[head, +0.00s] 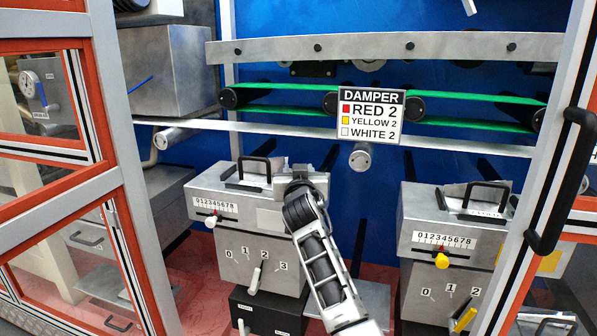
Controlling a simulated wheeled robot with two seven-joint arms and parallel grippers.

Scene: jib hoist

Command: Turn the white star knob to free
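No star shape is clear in the head view. A small white part (242,326) shows at the bottom edge, on the front of a black box (268,312) with small labels too small to read; I cannot tell whether it is the white star knob. Above it is a grey unit (235,245) with a white slider (211,219) on a 0–8 scale and a white lever (255,280) below. One arm, which looks like my right, rises from the bottom middle. Its gripper (300,174) is by the unit's top right; its fingers are hidden. My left gripper is out of view.
A similar grey unit (447,235) with a yellow slider and yellow lever stands at right. A sign (371,116) reads DAMPER, RED 2, YELLOW 2, WHITE 2. Grey posts and a door with a black handle (562,180) frame the opening. Green belts run behind.

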